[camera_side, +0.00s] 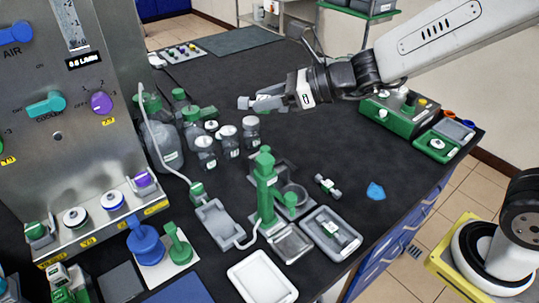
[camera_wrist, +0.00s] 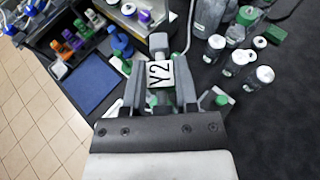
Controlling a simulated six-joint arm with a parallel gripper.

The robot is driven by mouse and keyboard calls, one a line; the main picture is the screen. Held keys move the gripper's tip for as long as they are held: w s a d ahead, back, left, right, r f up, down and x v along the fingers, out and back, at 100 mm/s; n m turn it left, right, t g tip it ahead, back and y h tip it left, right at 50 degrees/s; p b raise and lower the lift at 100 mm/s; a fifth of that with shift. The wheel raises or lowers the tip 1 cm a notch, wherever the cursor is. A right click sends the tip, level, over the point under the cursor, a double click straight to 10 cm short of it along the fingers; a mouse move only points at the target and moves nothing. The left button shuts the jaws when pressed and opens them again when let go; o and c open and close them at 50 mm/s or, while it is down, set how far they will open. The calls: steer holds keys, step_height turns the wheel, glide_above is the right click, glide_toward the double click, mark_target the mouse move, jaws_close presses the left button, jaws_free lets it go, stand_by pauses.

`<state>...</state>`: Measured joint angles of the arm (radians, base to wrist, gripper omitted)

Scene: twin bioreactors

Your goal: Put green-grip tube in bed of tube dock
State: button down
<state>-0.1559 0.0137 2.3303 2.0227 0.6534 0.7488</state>
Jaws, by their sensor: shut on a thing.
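My gripper (camera_side: 262,101) is above the dark bench, behind the bottles and green stand. Its jaws are closed on a small grey piece (camera_wrist: 158,43), only partly visible; a white "Y2" label (camera_wrist: 160,76) shows between the fingers in the wrist view. A pale hose (camera_side: 152,140) runs down from the left bottle to a green grip (camera_side: 197,189), which looks like the green-grip tube. This grip is at the upper end of a grey tray-like holder (camera_side: 212,216), possibly the tube dock. I cannot tell whether it is seated there. My gripper is well apart from both.
Several capped bottles (camera_side: 228,137) stand left of centre. A tall green stand (camera_side: 265,185), a grey tray (camera_side: 331,234) and a white tray (camera_side: 262,279) are at the front. A small connector (camera_side: 327,186) and blue scrap (camera_side: 376,191) lie on the bench.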

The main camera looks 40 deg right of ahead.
steer(key=s+a+n+g+y, duration=0.4)
steer(key=s+a+n+g, duration=0.55)
steer(key=s+a, duration=0.8)
step_height(320, 180, down, 18)
steer(key=shift+s+a+m, duration=0.2)
steer(key=shift+a+m, duration=0.05)
steer(key=shift+m, duration=0.1)
steer(key=shift+w, duration=0.1)
glide_above(178, 297)
steer(key=s, duration=0.4)
steer(key=f, duration=0.8)
steer(key=shift+w+d+f, duration=0.25)
steer(key=shift+d+f, duration=0.05)
steer(key=shift+f, duration=0.05)
steer(key=shift+w+a+f, duration=0.2)
steer(key=shift+f, duration=0.1)
steer(key=shift+f, duration=0.1)
